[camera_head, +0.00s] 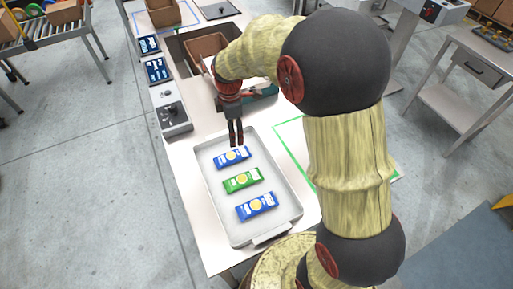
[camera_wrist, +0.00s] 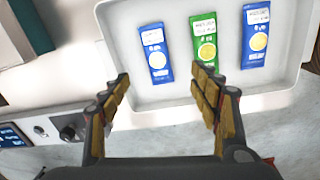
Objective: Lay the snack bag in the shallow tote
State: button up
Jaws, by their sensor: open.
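The shallow tote (camera_head: 213,195) is a pale grey tray on the white table. Three snack bags lie in it in a row: a blue one (camera_head: 232,157) at the far end, a green one (camera_head: 242,180) in the middle and a blue one (camera_head: 257,206) nearest. In the wrist view the tote (camera_wrist: 122,18) holds the same bags: blue (camera_wrist: 155,52), green (camera_wrist: 204,40) and blue (camera_wrist: 255,34). My gripper (camera_head: 236,144) is empty, pointing down over the tote's far end by the far blue bag. In the wrist view my open fingers (camera_wrist: 165,90) are apart, with nothing between them.
A brown bin (camera_head: 205,47) stands beyond the tote, partly hidden by my arm. A grey control box (camera_head: 173,117) and dark display panels (camera_head: 158,70) line the table's left edge. A green outline (camera_head: 285,148) marks bare table right of the tote.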

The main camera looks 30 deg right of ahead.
jog(key=s+r+m+t, duration=0.3)
jog(key=s+r+m, duration=0.5)
jog(key=s+r, duration=0.6)
jog(key=s+r+m+t, duration=0.2)
jog(key=s+r+m, duration=0.2)
jog(key=s+m, duration=0.4)
jog(key=s, duration=0.3)
jog(key=shift+s, duration=0.25)
